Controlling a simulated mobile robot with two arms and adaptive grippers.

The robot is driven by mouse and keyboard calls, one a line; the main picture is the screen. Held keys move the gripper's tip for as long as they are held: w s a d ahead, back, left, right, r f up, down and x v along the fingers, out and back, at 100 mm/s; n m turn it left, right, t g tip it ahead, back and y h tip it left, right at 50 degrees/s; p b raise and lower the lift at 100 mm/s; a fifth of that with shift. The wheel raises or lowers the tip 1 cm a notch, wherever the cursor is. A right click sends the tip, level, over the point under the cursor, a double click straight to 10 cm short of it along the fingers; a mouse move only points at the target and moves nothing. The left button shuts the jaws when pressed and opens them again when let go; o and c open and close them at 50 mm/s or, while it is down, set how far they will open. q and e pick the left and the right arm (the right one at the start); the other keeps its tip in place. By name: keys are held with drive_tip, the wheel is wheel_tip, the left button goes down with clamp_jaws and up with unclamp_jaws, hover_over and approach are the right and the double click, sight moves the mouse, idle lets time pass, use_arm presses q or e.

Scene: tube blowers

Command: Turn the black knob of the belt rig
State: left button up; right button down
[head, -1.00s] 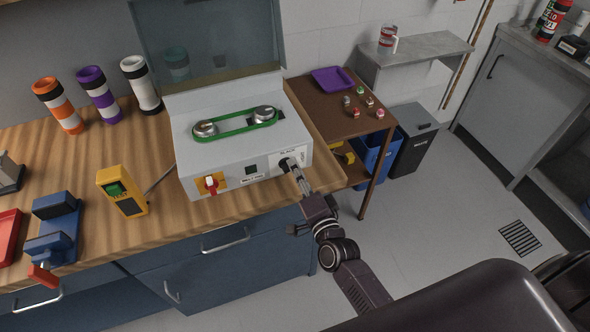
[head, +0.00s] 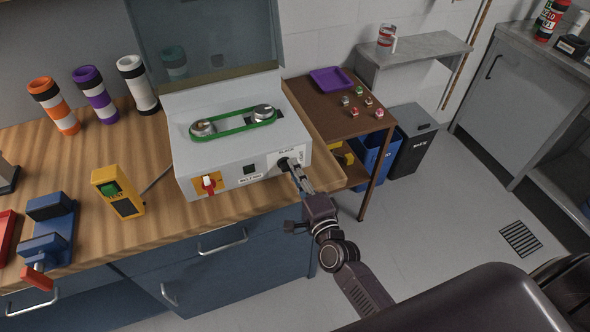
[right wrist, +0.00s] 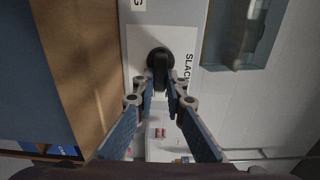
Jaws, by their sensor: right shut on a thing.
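The belt rig (head: 225,150) is a light grey box on the wooden bench, with a green belt (head: 235,124) around two metal pulleys on its top. Its black knob (head: 284,164) is at the right end of the front face, beside a white label reading SLACK. My right gripper (head: 296,174) reaches it from the front and is shut on it. In the right wrist view the two fingers lie either side of the black knob (right wrist: 160,60), whose round base shows beyond the fingertips. My left gripper is not in view.
A red switch on a yellow plate (head: 208,183) is at the left of the rig's front. A yellow control box (head: 118,191) and a blue vice (head: 49,229) stand left. A brown side table (head: 330,98) is right of the bench. The floor in front is open.

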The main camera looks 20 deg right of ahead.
drive_tip(key=c, duration=2)
unclamp_jaws()
drive_tip(key=shift+o, duration=0.2)
drive_tip(key=s, duration=1.2)
drive_tip(key=shift+d, duration=0.25)
drive_tip(key=shift+f, duration=0.15)
drive_tip(key=s+f+n+g, duration=0.3)
drive_tip(key=s+f+n, duration=0.1)
drive_tip(key=f, duration=0.7)
drive_tip(key=s+a+f+n+g+y+b, duration=0.1)
drive_tip(key=s+f+n+g, duration=0.25)
drive_tip(key=f, duration=0.75)
drive_tip(key=s+f+n+g, duration=0.2)
drive_tip(key=s+f+n, duration=0.2)
drive_tip(key=f, duration=0.7)
drive_tip(key=s+d+f+n+g, duration=0.1)
drive_tip(key=s+f+n+g, duration=0.1)
drive_tip(key=s+f, duration=0.4)
drive_tip(key=s+d+f+n+g+h, duration=0.1)
drive_tip(key=s+d+f+n+g, duration=0.1)
drive_tip(key=s+f, duration=0.4)
drive_tip(key=s+d+f+n+g+b, duration=0.1)
drive_tip(key=s+f+n+g, duration=0.3)
drive_tip(key=s, duration=1)
wheel_tip(320, 180, down, 2)
drive_tip(key=shift+d+n+h, duration=0.3)
drive_tip(key=shift+d+n, duration=0.15)
drive_tip(key=shift+d, duration=0.05)
